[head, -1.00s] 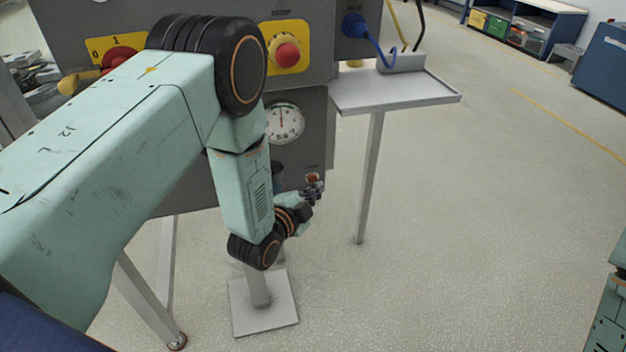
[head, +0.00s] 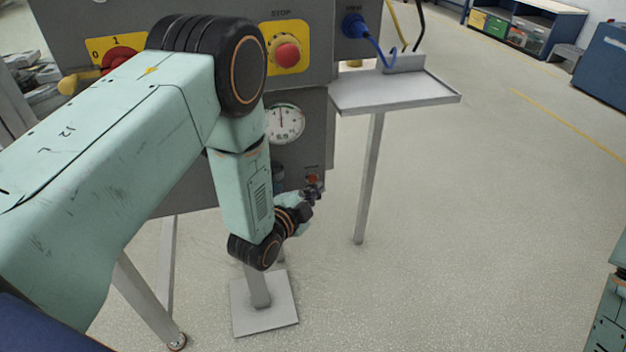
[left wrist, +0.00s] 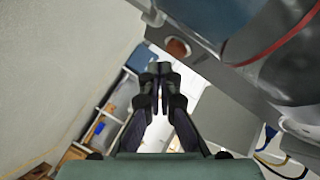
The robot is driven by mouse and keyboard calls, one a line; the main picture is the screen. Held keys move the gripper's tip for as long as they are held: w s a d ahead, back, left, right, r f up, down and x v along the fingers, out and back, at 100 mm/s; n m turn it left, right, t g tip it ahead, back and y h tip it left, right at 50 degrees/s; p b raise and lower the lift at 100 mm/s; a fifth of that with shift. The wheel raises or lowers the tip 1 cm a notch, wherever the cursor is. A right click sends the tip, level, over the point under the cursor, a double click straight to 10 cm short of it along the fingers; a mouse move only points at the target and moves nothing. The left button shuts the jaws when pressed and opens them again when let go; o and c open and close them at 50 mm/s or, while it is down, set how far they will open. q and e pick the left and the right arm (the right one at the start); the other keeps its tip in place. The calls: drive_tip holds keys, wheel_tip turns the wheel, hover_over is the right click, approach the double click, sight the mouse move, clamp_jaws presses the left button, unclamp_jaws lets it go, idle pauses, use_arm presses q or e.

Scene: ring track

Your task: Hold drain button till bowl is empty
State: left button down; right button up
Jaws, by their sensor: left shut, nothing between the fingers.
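The drain button (head: 312,178) is a small orange-red button low on the right of the grey panel. It also shows in the left wrist view (left wrist: 177,48). My left gripper (head: 316,190) is shut and empty, its tips just below the button in the head view. In the left wrist view the fingertips (left wrist: 161,68) appear close to the button; I cannot tell whether they touch it. The bowl (left wrist: 292,72), clear with a red line, is at upper right in the wrist view and mostly hidden behind my arm in the head view. Its liquid level cannot be read.
A dial gauge (head: 284,123) and a red stop button (head: 288,54) on a yellow plate sit higher on the panel. A grey shelf (head: 395,93) on a post juts out to the right. Open floor (head: 470,230) lies right of the post.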

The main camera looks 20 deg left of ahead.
use_arm(q)
drive_tip(key=shift+w+a, duration=0.1)
drive_tip(key=shift+w+a, duration=0.15)
drive_tip(key=shift+w, duration=0.1)
drive_tip(key=shift+w+a, duration=0.25)
drive_tip(key=shift+w, duration=0.15)
idle(3.2)
drive_tip(key=shift+s, duration=0.1)
drive_tip(key=shift+s+d, duration=0.5)
drive_tip(key=shift+s, duration=0.15)
drive_tip(key=shift+p, duration=0.3)
drive_tip(key=shift+s+d+p, duration=0.45)
drive_tip(key=shift+s+d, duration=0.25)
drive_tip(key=shift+s, duration=0.35)
drive_tip(key=shift+s+d+p, duration=0.4)
drive_tip(key=shift+s+d, duration=0.3)
drive_tip(key=shift+s, duration=0.35)
